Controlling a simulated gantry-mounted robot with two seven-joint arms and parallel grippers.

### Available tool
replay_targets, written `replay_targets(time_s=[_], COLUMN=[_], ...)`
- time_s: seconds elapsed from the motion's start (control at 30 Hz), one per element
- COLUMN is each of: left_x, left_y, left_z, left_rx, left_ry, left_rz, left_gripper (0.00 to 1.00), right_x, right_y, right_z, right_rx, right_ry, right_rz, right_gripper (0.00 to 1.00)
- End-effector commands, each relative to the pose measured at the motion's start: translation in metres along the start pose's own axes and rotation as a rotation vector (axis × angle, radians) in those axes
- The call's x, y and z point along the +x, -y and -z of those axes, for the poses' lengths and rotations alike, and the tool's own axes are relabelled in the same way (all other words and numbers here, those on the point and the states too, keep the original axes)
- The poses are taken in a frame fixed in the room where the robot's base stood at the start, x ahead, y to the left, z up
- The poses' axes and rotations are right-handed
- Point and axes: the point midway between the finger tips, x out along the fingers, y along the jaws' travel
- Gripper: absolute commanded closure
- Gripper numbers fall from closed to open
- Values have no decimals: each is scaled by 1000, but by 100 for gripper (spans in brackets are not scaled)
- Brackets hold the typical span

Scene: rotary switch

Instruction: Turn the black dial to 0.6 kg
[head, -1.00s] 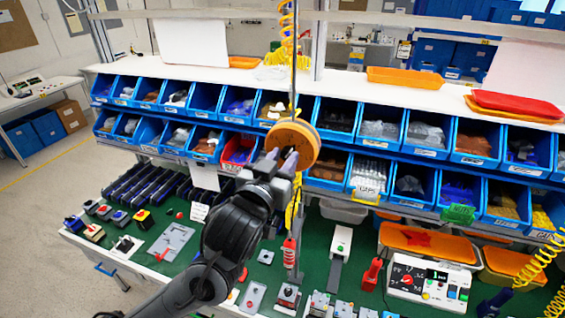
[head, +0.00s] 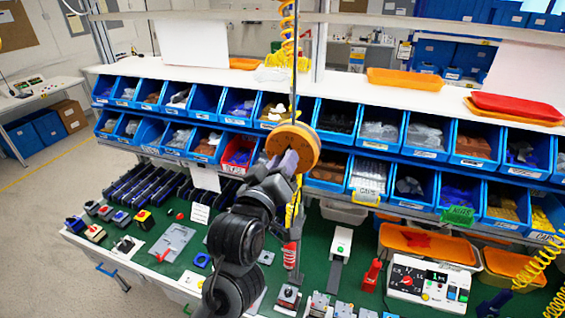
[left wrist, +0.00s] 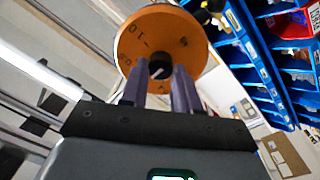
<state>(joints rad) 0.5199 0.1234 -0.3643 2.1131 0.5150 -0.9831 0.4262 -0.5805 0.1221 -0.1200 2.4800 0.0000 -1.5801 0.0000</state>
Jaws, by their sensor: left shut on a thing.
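An orange round scale disc (head: 300,140) hangs in front of the blue bins in the head view. In the left wrist view the orange disc (left wrist: 140,35) has dark numbers around its face. The black dial (left wrist: 158,70) sits at its centre and carries a white pointer mark. My left gripper (head: 284,161) is at the disc's face. In the left wrist view the purple fingers of the left gripper (left wrist: 158,77) stand on both sides of the black dial and are shut on it. I cannot read which number the mark points to. My right gripper is not in view.
Rows of blue bins (head: 370,145) stand behind the disc. A thin vertical pole (head: 295,60) runs above it. The green bench (head: 320,262) below holds several small switches and a white control box (head: 432,282). Yellow coiled hoses (head: 540,262) hang at the right.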

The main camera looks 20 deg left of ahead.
Motion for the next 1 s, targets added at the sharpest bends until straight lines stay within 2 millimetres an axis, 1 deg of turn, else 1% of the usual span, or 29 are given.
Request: replay_targets(time_s=[0.37,0.4,0.57,0.87,1.0], left_x=[0,0,0,-1,-9], left_y=[0,0,0,0,0], left_z=[1,1,1,0,0], left_rx=[-6,-6,-6,-5,-4], left_ry=[-2,-2,-2,-1,-3], left_rz=[-1,-1,-1,0,-2], left_gripper=[100,68,44,44,44], right_x=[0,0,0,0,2], right_y=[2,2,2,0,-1], right_z=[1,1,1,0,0], right_rx=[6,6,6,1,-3], right_ry=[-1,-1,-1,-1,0], right_rz=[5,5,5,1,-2], right_gripper=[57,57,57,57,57])
